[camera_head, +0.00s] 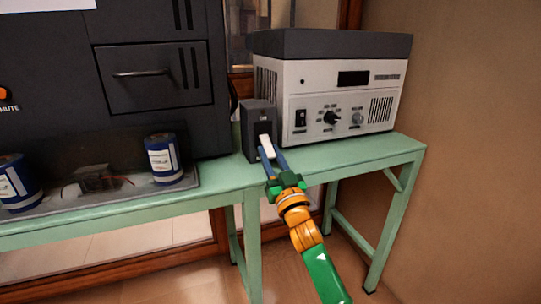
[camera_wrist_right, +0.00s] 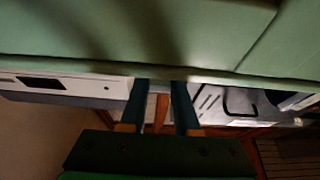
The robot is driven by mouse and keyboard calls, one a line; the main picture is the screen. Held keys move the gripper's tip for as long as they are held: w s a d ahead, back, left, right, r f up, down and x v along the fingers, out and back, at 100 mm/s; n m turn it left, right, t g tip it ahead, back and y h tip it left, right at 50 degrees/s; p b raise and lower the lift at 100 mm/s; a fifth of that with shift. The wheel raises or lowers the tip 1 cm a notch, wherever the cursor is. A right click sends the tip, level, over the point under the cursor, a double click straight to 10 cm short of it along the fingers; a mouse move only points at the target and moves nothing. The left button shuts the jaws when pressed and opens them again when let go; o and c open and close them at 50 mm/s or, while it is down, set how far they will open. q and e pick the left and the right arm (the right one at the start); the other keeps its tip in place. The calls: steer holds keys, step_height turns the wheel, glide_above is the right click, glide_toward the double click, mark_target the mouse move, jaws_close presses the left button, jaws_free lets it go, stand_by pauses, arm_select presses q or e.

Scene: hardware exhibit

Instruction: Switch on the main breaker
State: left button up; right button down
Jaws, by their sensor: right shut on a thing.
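The main breaker is a small dark grey box (camera_head: 254,117) standing on the green table, left of the white device. A white lever (camera_head: 265,142) sticks out of its front. My right gripper (camera_head: 268,150) reaches up from the lower right, its two blue fingers on either side of the lever, shut on it. In the right wrist view the fingers (camera_wrist_right: 160,98) stand apart by the table edge, and the lever cannot be made out between them. My left gripper is not in view.
The green table (camera_head: 365,153) has free room at its right front. A white device with knobs (camera_head: 345,100) stands right of the breaker. A large dark cabinet (camera_head: 150,75) stands to the left, with blue-and-white cans (camera_head: 163,160) on a grey tray before it.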

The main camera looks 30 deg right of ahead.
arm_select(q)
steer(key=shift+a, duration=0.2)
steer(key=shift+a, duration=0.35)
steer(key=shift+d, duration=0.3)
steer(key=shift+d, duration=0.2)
